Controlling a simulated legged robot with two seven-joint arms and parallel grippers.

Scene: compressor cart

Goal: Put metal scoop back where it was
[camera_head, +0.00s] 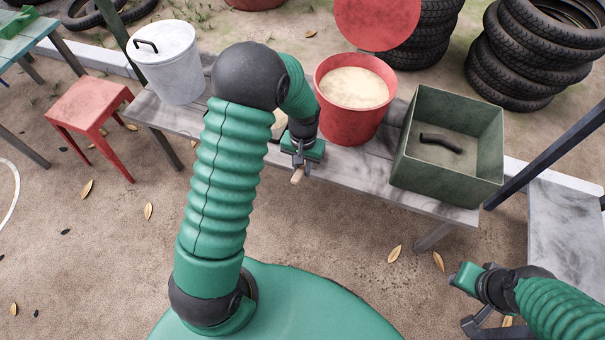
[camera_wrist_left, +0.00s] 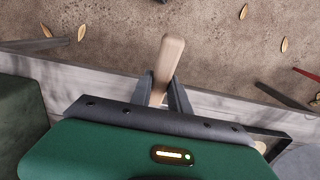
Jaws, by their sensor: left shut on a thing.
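My left gripper (camera_head: 299,160) is above the front edge of the bench, in front of the red bucket. It is shut on a pale wooden handle (camera_head: 297,176), which also shows between the fingers in the left wrist view (camera_wrist_left: 167,62). The handle points toward the bench's front side. The handle looks like the scoop's; its metal part is hidden behind the gripper in both views. My right gripper (camera_head: 478,300) is at the lower right, away from the bench; its finger opening is unclear.
A red bucket (camera_head: 353,119) of pale grainy material stands on the grey bench (camera_head: 340,165). Right of it is a green box (camera_head: 448,170) holding a dark curved object (camera_head: 441,142). A white lidded bucket (camera_head: 172,78) stands at left. A pale thing (camera_head: 279,122) is mostly hidden behind my arm.

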